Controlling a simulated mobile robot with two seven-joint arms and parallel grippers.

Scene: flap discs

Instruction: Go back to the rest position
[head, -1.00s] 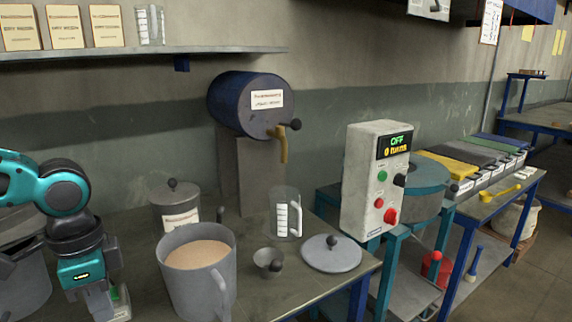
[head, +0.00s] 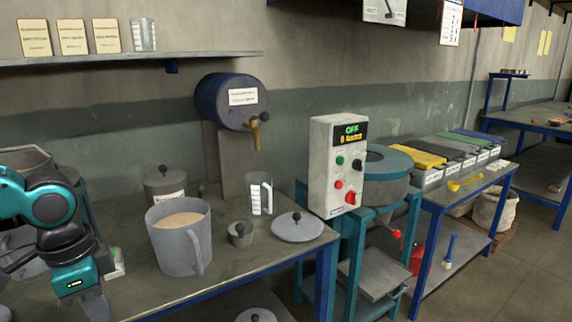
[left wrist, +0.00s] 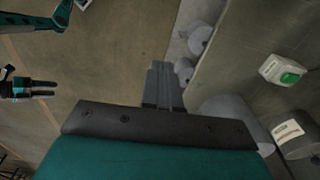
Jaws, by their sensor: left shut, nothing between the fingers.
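My left gripper (head: 96,306) hangs at the lower left of the head view, beside the front of the grey table (head: 232,270). It also shows in the left wrist view (left wrist: 162,70), its fingers together with nothing between them. It is apart from the big grey jug (head: 166,245) of tan liquid, which stands to its right. What seems to be my right gripper (left wrist: 45,88) shows small at the left edge of the left wrist view. Its fingers are too small to judge. The head view does not show it.
On the table stand a lidded pot (head: 163,185), a clear measuring jug (head: 260,193), a small grey cup (head: 240,234) and a round lid (head: 298,228). A control box (head: 337,165) reading OFF stands to the right. The floor (head: 500,280) at the right is clear.

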